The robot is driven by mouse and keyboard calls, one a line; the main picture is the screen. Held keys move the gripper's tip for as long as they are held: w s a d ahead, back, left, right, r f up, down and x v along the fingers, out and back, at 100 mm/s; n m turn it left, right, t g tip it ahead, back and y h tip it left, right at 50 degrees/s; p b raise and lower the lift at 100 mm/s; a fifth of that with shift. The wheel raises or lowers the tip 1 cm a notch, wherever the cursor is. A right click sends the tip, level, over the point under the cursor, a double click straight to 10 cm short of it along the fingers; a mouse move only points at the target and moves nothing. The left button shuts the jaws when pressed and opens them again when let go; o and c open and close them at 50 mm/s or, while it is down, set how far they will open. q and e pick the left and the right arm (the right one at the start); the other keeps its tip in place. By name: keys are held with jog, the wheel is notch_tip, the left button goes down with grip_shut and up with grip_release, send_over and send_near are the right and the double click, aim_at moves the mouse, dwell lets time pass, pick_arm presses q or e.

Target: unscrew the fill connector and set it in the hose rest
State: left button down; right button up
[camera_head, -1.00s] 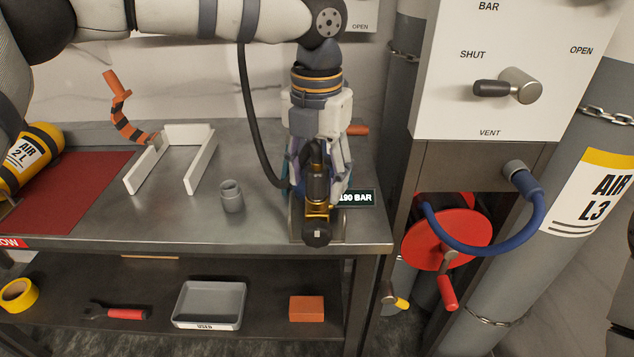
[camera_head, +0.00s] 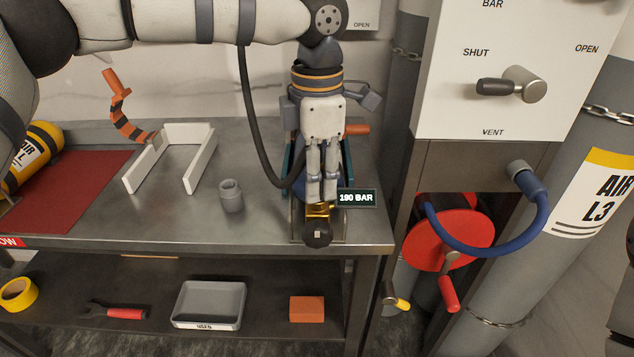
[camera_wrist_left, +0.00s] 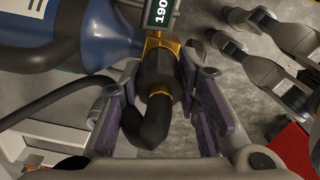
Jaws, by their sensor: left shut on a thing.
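My left gripper (camera_head: 318,198) points down at the valve end of a blue cylinder near the bench's front right. In the left wrist view its fingers are shut on the black fill connector (camera_wrist_left: 160,70), which meets the brass valve (camera_wrist_left: 160,42). A black hose (camera_head: 259,150) bends away from the connector. The blue cylinder (camera_wrist_left: 65,35) lies behind the valve, mostly hidden by my gripper in the head view. A small grey upright cup (camera_head: 231,197), possibly the hose rest, stands empty-looking to the left. Grey jointed parts, seemingly my right gripper (camera_wrist_left: 228,32), show in the wrist view.
A 190 BAR display (camera_head: 356,198) sits right beside the valve. A white U-shaped bracket (camera_head: 203,160) and a red mat (camera_head: 85,190) with a yellow-black cylinder (camera_head: 38,152) lie left. A panel with a lever (camera_head: 497,87) stands right. Bench between cup and valve is clear.

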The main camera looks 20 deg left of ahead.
pick_arm(q)
jog(key=shift+r+n, duration=0.35)
jog(key=shift+n, duration=0.65)
jog(key=n, duration=0.2)
jog(key=shift+f+n, duration=0.25)
jog(key=shift+n, duration=0.05)
jog(key=n, duration=0.5)
jog(key=shift+r, duration=2)
jog(key=shift+r, duration=1.75)
